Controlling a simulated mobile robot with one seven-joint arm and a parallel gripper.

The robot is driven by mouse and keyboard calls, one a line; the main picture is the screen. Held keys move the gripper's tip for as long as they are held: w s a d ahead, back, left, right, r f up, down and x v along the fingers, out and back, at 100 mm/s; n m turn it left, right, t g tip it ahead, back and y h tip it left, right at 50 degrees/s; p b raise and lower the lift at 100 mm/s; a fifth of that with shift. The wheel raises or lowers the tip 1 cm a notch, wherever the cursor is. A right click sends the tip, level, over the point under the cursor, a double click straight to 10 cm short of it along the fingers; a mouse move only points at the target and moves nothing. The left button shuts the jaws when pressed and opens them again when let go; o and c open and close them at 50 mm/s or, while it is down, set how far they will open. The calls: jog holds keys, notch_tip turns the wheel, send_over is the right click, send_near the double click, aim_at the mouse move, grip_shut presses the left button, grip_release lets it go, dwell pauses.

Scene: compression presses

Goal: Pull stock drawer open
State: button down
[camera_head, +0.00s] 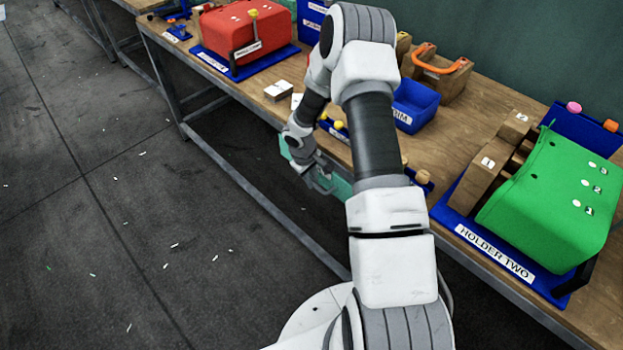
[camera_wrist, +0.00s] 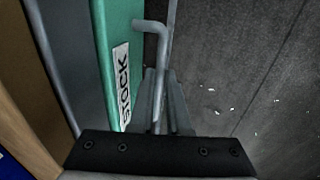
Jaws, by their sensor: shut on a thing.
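The stock drawer is teal-green with a white STOCK label. In the wrist view its front face (camera_wrist: 118,40) runs along the left of my gripper (camera_wrist: 165,85). A grey bar handle (camera_wrist: 150,25) stands off this face, and my gripper is shut on it. In the head view the drawer (camera_head: 340,186) shows partly under the bench's front edge, behind my arm. My gripper (camera_head: 318,182) is beside it there, small and partly hidden by my arm. How far the drawer stands out is hard to tell.
The wooden bench (camera_head: 270,92) runs along above the drawer. On it are a red press (camera_head: 243,38), a blue bin (camera_head: 412,105), an orange-handled wooden block (camera_head: 440,70) and a green press (camera_head: 550,200) on a HOLDER TWO base. The dark floor (camera_head: 110,220) in front is clear apart from small scraps.

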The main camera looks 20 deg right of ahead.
jog(key=s+a+b, duration=0.4)
jog(key=a+b, duration=0.1)
jog(key=a, duration=0.6)
jog(key=s+a+b, duration=0.5)
jog(key=a+b, duration=0.1)
jog(key=a, duration=0.6)
jog(key=shift+s, duration=0.25)
jog(key=shift+a, duration=0.1)
jog(key=c, duration=0.9)
grip_release()
jog(key=shift+r, duration=0.1)
